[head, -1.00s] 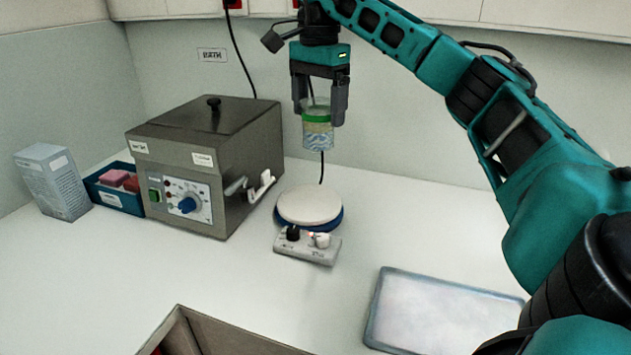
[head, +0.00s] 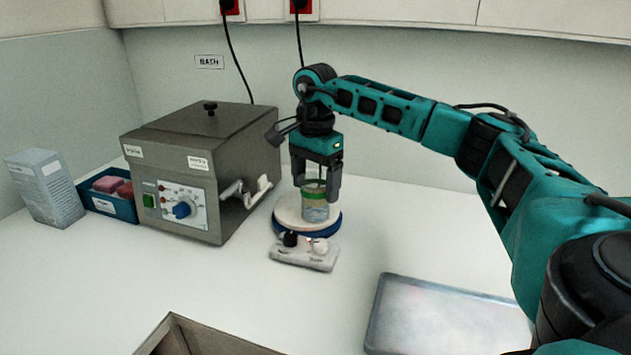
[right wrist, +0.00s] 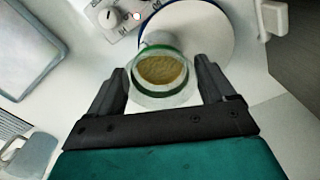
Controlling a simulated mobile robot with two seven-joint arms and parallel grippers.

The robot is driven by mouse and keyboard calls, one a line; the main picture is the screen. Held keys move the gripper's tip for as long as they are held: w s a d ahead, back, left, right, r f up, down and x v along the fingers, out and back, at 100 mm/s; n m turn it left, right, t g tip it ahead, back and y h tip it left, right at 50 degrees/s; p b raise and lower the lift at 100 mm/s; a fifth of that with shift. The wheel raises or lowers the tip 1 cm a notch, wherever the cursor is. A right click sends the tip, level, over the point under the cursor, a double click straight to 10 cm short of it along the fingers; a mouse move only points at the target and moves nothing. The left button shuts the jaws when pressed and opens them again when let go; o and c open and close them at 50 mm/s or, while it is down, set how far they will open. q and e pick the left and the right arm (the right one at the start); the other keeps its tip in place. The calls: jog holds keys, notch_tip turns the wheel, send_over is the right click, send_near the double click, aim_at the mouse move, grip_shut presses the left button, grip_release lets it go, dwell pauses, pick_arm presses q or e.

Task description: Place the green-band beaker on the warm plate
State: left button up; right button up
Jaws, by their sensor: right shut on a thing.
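The green-band beaker (head: 315,208) is a small clear vessel with a green ring. It is upright at the right part of the warm plate's (head: 287,212) pale round top in the head view. I cannot tell whether its base touches the plate. The plate has a blue rim and a control box with a black and a white knob. My right gripper (head: 318,190) is shut on the beaker from above. In the right wrist view the beaker (right wrist: 160,72) is between the fingers, with tan contents inside, and the plate (right wrist: 205,35) is beyond it. My left gripper is not in view.
A steel bath (head: 205,165) with a lid and side tap stands left of the plate. A blue bin (head: 110,203) with pink and red items and a grey box (head: 46,188) are farther left. A shallow tray (head: 450,315) lies at the front right. The counter between is clear.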

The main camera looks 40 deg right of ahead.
jog(key=shift+f, duration=0.1)
jog(key=o, duration=1)
notch_tip(320, 180, up, 12)
jog(key=shift+r+p, duration=0.2)
jog(key=shift+p, duration=0.3)
